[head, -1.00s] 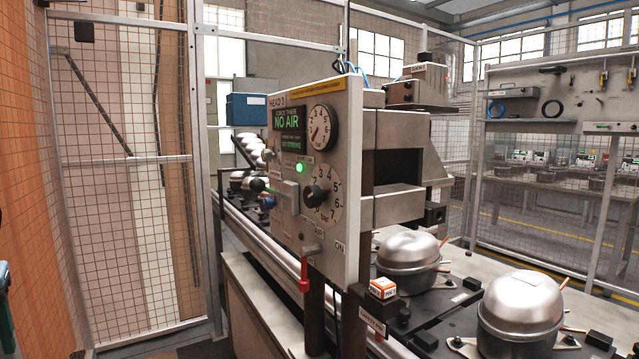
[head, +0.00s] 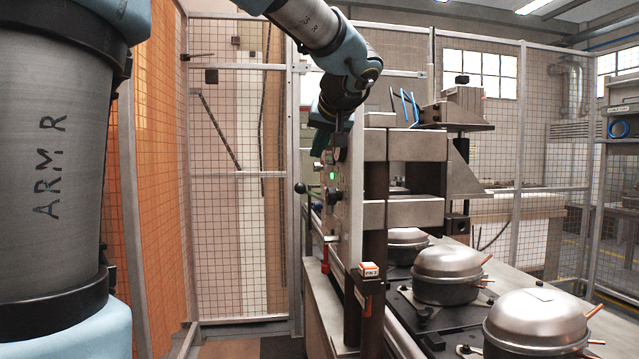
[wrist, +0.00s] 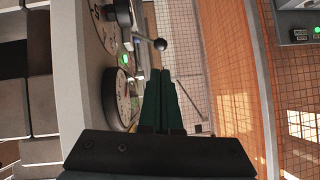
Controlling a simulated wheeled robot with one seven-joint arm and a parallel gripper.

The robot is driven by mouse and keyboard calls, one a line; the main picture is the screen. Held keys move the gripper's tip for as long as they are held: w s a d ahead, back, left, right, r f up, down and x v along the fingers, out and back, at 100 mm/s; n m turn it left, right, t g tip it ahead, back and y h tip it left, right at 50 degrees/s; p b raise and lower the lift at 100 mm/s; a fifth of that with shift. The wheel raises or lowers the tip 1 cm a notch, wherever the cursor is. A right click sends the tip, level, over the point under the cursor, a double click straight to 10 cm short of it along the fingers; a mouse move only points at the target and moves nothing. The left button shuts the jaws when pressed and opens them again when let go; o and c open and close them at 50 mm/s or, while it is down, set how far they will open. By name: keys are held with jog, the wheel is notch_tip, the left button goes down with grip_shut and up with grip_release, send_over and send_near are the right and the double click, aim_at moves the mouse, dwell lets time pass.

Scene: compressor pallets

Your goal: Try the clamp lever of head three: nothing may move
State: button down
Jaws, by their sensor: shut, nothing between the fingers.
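The head three panel (head: 341,205) stands nearly edge-on in the head view, so its face is mostly hidden. A lever with a dark ball knob (head: 300,188) sticks out from its face to the left; a ball-ended lever (wrist: 160,44) also shows in the wrist view. I cannot read a label that marks it as the clamp lever. My gripper (wrist: 159,72) is shut and empty, its dark green fingers beside the panel face. The fingertips appear apart from the knob. In the head view my gripper (head: 321,141) is above the lever, partly hidden by the wrist.
A green lamp (head: 332,175) is lit on the panel. Round dials (wrist: 118,97) lie close beside my fingers. A red handle (head: 325,254) hangs below the panel. Domed compressors (head: 447,272) stand on the line at right. Mesh fencing (head: 240,230) closes the left and back.

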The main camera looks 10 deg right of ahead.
aim_at(302, 187)
dwell(0.3)
jog(key=p+x, duration=0.5)
jog(key=x, duration=0.9)
jog(key=shift+f+b, duration=0.25)
jog(key=shift+b, duration=0.05)
